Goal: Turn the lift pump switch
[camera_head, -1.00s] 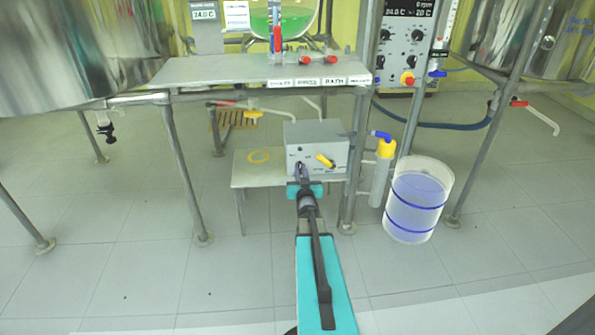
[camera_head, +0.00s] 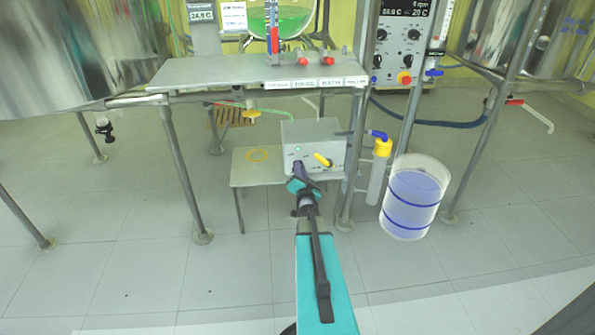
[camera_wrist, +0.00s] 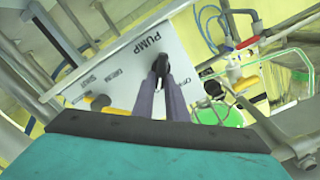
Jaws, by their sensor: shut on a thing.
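The lift pump box (camera_head: 314,142) is a grey unit on a low metal shelf under the bench. Its front panel, marked PUMP, shows in the wrist view (camera_wrist: 138,58), tilted in the picture. In the head view my gripper (camera_head: 297,168) is at the left part of the box front and hides the switch. A small green light (camera_head: 298,149) shows on the panel above it. A yellow knob (camera_head: 322,159) is right of my gripper.
A metal bench (camera_head: 215,72) with labels overhangs the box. A clear bucket (camera_head: 413,197) with bluish liquid and a yellow-capped tube (camera_head: 378,172) stand at right. Floor is clear in front.

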